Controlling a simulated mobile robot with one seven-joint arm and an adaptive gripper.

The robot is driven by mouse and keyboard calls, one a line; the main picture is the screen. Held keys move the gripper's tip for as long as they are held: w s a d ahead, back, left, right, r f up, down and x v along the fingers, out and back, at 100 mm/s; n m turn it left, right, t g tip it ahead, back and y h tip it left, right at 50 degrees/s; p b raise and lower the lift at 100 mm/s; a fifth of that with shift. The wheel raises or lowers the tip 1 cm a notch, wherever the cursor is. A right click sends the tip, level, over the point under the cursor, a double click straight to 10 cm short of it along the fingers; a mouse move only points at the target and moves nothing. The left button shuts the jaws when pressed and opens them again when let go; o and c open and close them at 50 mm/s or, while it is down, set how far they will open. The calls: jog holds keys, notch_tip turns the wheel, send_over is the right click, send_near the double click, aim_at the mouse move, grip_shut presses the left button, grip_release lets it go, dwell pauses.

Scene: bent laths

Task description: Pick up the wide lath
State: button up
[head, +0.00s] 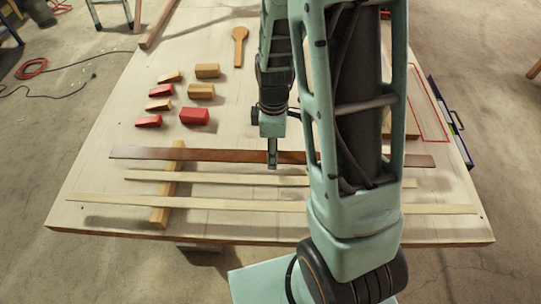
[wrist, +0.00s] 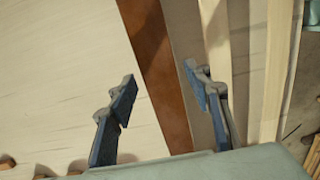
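The dark brown lath (head: 210,155) looks the broadest of the laths, though the width difference is small in the head view. It runs left to right across the table, over a crosswise wooden bar (head: 161,216) near its left end; my arm hides part of it. My gripper (head: 272,165) is at its middle, pointing down. In the wrist view my gripper (wrist: 160,74) is open, one finger on each side of the brown lath (wrist: 158,70). I cannot tell the fingertips' exact height. A short pale lath (head: 230,178) and a long pale lath (head: 255,206) lie nearer.
Red blocks (head: 194,116) and tan blocks (head: 207,71) stand at the left on the table (head: 115,115). A wooden spoon-shaped piece (head: 239,45) lies farther back. A red outline (head: 443,135) and a dark blue item (head: 452,125) are at the right edge.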

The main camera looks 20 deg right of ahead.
jog(key=c, duration=1)
jog(key=shift+r, duration=0.1)
